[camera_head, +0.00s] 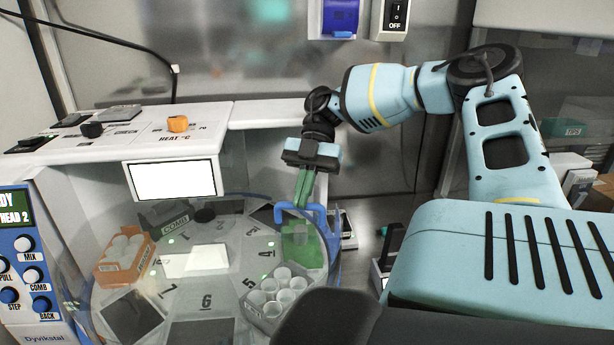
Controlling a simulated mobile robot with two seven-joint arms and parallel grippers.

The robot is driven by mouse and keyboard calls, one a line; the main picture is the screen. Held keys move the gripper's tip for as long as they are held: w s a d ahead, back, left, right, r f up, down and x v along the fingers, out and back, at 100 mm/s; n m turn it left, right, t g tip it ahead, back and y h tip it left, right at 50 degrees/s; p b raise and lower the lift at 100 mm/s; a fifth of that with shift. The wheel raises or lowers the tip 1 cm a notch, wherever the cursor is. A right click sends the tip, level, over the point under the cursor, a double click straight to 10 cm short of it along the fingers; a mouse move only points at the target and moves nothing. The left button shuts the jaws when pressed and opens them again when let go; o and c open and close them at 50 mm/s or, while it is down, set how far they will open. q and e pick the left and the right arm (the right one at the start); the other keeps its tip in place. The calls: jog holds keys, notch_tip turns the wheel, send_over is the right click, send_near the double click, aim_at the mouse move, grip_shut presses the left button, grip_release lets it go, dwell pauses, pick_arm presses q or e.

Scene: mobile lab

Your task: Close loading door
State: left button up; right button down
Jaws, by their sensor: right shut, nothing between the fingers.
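The loading door (329,235) looks like a clear curved panel with a blue handle (315,213) at the right front of the white machine. How far open it stands is hard to tell. My right gripper (303,204) comes in from the right and points down at the handle, with its green fingers together and empty. The fingertips overlap the handle in the picture; I cannot tell whether they touch it. My left gripper is not in view.
Inside the machine is a numbered round carousel (206,301) with an orange tube rack (124,256) and a grey tube rack (272,299). A blue control panel (22,262) is at left. Small devices stand right of the machine, close to my arm.

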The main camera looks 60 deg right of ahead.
jog(key=r, duration=0.3)
jog(key=shift+s+a+r, duration=0.15)
jog(key=shift+a+r, duration=0.1)
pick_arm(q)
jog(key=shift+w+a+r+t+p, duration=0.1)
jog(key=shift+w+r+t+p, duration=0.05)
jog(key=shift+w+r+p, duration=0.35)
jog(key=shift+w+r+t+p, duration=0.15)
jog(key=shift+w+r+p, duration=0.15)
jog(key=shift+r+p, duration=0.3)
pick_arm(e)
jog(key=s+a+r, duration=0.1)
jog(key=s+a, duration=0.8)
jog(key=a, duration=0.3)
jog(key=shift+s+a, duration=0.15)
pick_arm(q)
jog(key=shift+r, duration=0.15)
